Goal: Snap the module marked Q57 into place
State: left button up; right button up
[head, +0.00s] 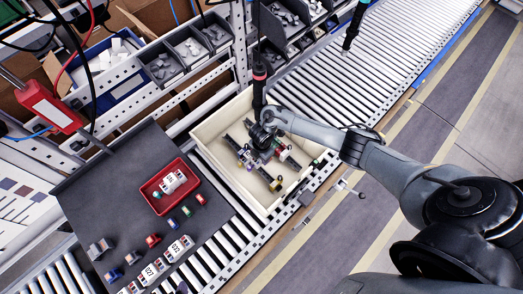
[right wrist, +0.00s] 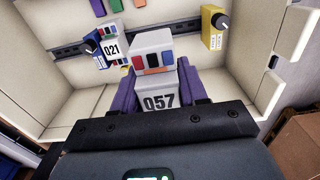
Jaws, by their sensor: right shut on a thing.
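The module marked Q57 (right wrist: 158,102) is white with red and blue blocks on its upper part. In the right wrist view it sits between the purple fingers of my right gripper (right wrist: 157,82), which is shut on it. A dark mounting rail (right wrist: 65,52) runs behind the module. A blue-and-white module marked Q21 (right wrist: 112,48) sits on the rail at left and a yellow module with a black knob (right wrist: 213,28) at right. In the head view my right gripper (head: 264,143) is over the cream bin (head: 207,142); the arm hides part of it. Whether Q57 touches the rail is unclear. My left gripper is out of view.
A red tray (head: 155,206) with a white module stands on the dark mat (head: 100,200), beside several loose modules. A black screwdriver (head: 259,84) hangs close to my right gripper. Another tool (head: 353,28) hangs over the roller conveyor (head: 340,65). Parts bins (head: 165,68) stand behind.

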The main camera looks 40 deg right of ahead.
jog(key=b, duration=1)
send_over(262, 171)
notch_tip(262, 171, down, 10)
jog(key=shift+a+f, duration=0.1)
jog(key=shift+f, duration=0.1)
notch_tip(262, 171, down, 2)
jog(key=shift+f+b, duration=0.1)
jog(key=shift+b, duration=0.5)
jog(key=shift+f, duration=0.3)
jog(key=shift+f+b, duration=0.25)
jog(key=shift+b, duration=0.05)
jog(key=shift+f, duration=0.2)
dwell(0.4)
jog(key=shift+f+b, duration=0.35)
dwell(0.3)
